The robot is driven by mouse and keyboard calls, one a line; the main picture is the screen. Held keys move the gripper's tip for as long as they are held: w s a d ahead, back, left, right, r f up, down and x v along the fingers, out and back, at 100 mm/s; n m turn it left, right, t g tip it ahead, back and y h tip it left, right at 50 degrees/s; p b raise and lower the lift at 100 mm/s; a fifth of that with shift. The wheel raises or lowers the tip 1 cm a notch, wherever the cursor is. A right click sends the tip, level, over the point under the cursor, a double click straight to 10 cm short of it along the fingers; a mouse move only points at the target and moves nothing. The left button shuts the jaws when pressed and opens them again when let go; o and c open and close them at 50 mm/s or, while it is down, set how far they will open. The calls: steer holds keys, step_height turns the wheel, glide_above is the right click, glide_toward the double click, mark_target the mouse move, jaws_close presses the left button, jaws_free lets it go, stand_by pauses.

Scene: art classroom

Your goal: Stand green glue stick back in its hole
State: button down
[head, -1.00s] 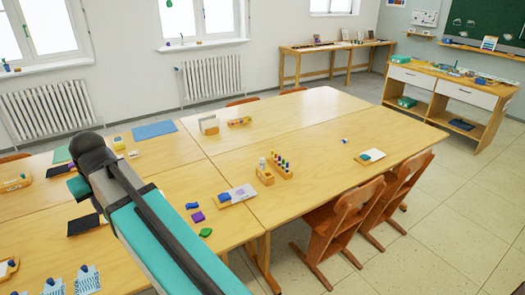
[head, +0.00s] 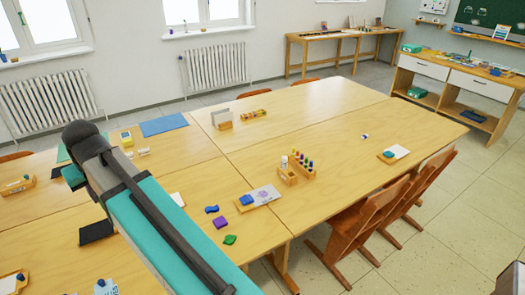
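A wooden rack (head: 307,175) with a row of coloured sticks (head: 303,161) stands on the big table, right of the middle of the head view. The sticks are too small to tell which is the green glue stick or which hole is empty. A small wooden holder (head: 287,178) with a white bottle (head: 284,162) stands at the rack's left side. A small blue and white item (head: 364,136) lies alone further right; I cannot tell what it is. My arm crosses the lower left of the view, away from the rack. My gripper does not show.
A wooden tray (head: 270,198) with a card and a blue piece is near the front edge. Blue, purple (head: 220,222) and green (head: 230,240) flat pieces lie left of it. Chairs (head: 370,220) stand along the table's right side.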

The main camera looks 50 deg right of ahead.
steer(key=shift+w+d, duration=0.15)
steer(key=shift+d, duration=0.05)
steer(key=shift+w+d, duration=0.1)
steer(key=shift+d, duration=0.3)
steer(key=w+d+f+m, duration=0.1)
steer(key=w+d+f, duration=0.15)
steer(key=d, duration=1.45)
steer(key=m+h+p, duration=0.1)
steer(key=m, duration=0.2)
glide_above(289, 177)
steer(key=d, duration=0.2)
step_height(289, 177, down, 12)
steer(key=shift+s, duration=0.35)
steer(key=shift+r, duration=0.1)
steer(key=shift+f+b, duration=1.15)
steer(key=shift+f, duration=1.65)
